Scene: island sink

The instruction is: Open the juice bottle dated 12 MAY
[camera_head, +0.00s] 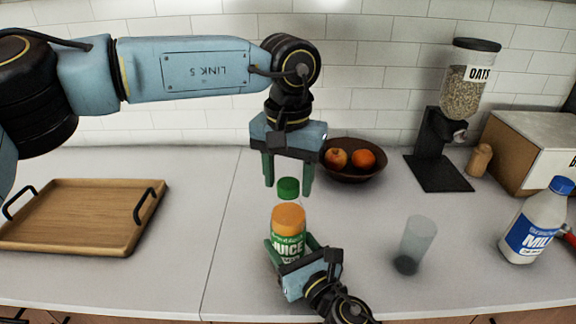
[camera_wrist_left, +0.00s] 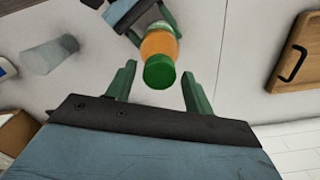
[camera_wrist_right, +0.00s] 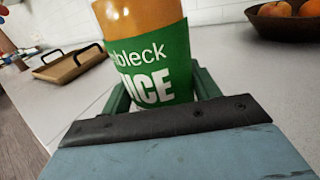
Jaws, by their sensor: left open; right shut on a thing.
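The juice bottle (camera_head: 288,220) has orange juice, a green label and a green cap (camera_head: 288,187), and stands upright on the counter. Its date is not visible. My right gripper (camera_head: 290,247) is shut around the bottle's labelled lower body, which fills the right wrist view (camera_wrist_right: 150,60). My left gripper (camera_head: 288,190) points down above the bottle, open, with its fingers on either side of the cap. In the left wrist view the cap (camera_wrist_left: 159,72) lies between the fingertips, with room on both sides. A narrow pale band shows between cap and juice; I cannot tell how firmly the cap sits.
A clear glass (camera_head: 418,240) and a milk bottle (camera_head: 530,228) stand to the right. A fruit bowl (camera_head: 352,173), an oats dispenser (camera_head: 440,150) and a box (camera_head: 535,140) are behind. A wooden tray (camera_head: 80,215) lies at the left. The counter between tray and bottle is clear.

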